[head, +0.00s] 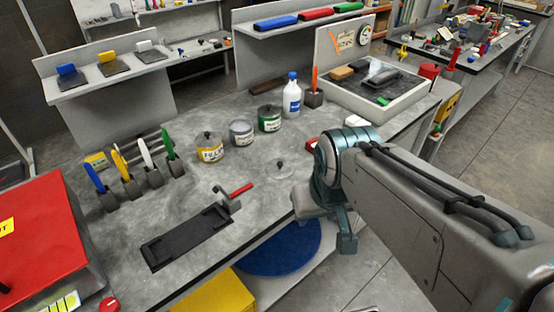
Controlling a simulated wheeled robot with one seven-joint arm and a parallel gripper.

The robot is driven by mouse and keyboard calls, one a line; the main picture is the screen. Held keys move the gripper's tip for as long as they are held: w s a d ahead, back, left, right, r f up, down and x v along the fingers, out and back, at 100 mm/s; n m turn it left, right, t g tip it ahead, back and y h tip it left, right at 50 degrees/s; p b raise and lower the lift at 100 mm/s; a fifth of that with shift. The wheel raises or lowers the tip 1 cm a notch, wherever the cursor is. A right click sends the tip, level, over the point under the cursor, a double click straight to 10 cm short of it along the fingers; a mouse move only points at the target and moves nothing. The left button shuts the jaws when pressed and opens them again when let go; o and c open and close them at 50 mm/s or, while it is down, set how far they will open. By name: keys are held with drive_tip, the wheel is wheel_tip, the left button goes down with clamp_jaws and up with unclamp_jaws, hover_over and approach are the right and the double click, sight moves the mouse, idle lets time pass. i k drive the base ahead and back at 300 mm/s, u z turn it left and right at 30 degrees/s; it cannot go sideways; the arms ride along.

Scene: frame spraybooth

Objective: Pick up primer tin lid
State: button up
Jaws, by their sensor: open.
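A pale grey disc with a dark knob, which looks like the primer tin lid (281,170), lies on the grey worktop near its right edge. A grey tin (241,133) with a white label stands behind it to the left; it shows no knob on top. My gripper (343,236) hangs beyond the worktop's front right edge, to the right of and nearer than the lid. It is apart from the lid and holds nothing that I can see. My arm hides part of its fingers.
A yellow tin (209,149) and a green tin (269,119), both with knobbed lids, flank the grey tin. A white bottle (292,97) stands behind. A red-handled clamp (232,195) is left of the lid. A red item (311,144) lies near my arm. The worktop around the lid is clear.

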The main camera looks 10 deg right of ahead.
sight(276, 169)
drive_tip(key=z, duration=1.7)
drive_tip(key=i, duration=2.25)
drive_tip(key=u, duration=3.85)
